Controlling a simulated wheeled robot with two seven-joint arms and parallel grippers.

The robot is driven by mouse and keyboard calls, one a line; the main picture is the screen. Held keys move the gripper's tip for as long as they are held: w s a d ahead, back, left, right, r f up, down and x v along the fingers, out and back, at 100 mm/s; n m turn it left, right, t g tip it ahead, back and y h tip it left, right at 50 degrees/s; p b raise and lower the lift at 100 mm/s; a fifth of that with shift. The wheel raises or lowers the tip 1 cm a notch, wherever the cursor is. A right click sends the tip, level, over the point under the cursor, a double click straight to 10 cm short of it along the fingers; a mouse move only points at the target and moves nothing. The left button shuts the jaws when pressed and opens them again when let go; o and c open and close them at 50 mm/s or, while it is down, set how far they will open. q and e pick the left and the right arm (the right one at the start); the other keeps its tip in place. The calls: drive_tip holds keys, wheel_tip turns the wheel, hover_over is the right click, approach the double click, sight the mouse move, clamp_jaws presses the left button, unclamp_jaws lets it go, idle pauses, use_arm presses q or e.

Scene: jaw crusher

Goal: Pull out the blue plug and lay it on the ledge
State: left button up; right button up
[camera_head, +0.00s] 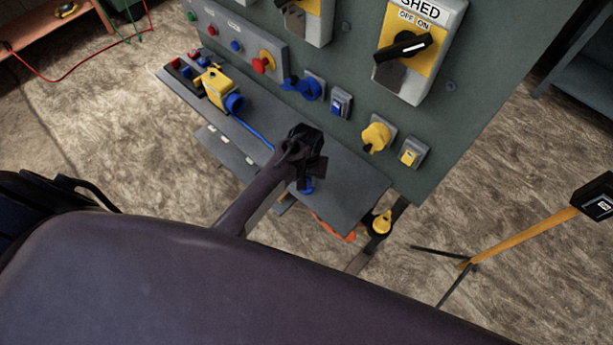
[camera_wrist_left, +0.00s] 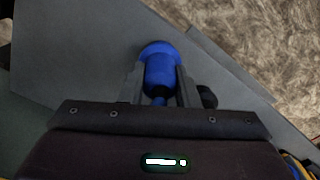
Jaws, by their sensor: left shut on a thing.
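My left gripper (camera_head: 306,172) is over the right part of the grey ledge (camera_head: 345,190), in front of the panel. It is shut on the blue plug (camera_head: 308,186), of which only a small blue bit shows past the gripper in the head view. In the left wrist view, the blue plug (camera_wrist_left: 160,68) sits between the two fingers (camera_wrist_left: 160,85), its wide end pointing away from the wrist. The plug is out of the blue socket (camera_head: 311,88) on the panel. I cannot tell whether the plug touches the ledge. My right gripper is not in view.
A yellow box with a blue connector (camera_head: 235,102) stands on the ledge's left part, and a blue cable (camera_head: 253,132) runs from there toward my gripper. A yellow plug (camera_head: 376,137) is on the panel. A yellow-black item (camera_head: 381,222) hangs by the ledge's right end.

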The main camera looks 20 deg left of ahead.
use_arm(q)
drive_tip(key=shift+f, duration=0.1)
drive_tip(key=o, duration=0.9)
